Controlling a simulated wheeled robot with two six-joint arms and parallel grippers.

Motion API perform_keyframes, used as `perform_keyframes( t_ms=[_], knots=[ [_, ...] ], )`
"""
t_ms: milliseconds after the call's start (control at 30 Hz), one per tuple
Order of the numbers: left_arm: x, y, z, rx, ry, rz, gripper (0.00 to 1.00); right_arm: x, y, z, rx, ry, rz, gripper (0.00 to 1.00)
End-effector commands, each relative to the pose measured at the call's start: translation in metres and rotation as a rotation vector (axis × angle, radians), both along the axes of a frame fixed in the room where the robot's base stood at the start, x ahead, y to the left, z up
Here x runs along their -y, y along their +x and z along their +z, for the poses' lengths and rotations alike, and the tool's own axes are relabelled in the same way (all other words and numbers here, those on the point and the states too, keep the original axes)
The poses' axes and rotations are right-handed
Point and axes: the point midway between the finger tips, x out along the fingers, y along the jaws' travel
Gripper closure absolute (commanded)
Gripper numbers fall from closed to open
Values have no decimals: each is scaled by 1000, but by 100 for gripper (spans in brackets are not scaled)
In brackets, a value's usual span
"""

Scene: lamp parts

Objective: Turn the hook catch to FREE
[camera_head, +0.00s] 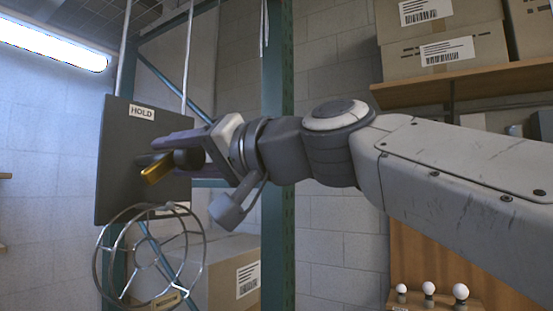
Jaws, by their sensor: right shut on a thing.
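The hook catch has a brass-coloured end (156,173) that shows in front of a dark square panel (112,190). A white label reading HOLD (142,112) is at the panel's top edge. A pale label at the panel's lower edge is mostly covered, and I cannot read it. My right gripper (172,152) reaches in from the right and is shut on the catch in front of the panel. Its fingers hide much of the catch, so its exact angle is hard to tell. My left gripper is not in view.
A round wire cage (97,262) with a tag hangs just below the panel. A green metal post (277,75) stands behind my right arm. A cardboard box (222,282) is low behind the cage. Shelves with boxes (443,50) and small bulbs (429,288) are at right.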

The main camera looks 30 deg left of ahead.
Motion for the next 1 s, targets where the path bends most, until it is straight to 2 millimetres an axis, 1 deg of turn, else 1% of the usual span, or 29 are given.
perform_keyframes(
  t_ms=[200, 500, 700, 1000],
  knots=[
    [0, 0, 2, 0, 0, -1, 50, 1, 1, 2, -203, 18, -2, 100],
    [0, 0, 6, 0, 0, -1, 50, 1, 1, 1, -444, 38, -3, 100],
    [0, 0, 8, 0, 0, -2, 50, 1, 1, 1, -554, 48, -3, 100],
    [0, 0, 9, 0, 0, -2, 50, 1, 2, 1, -629, 53, -3, 100]
  ],
)
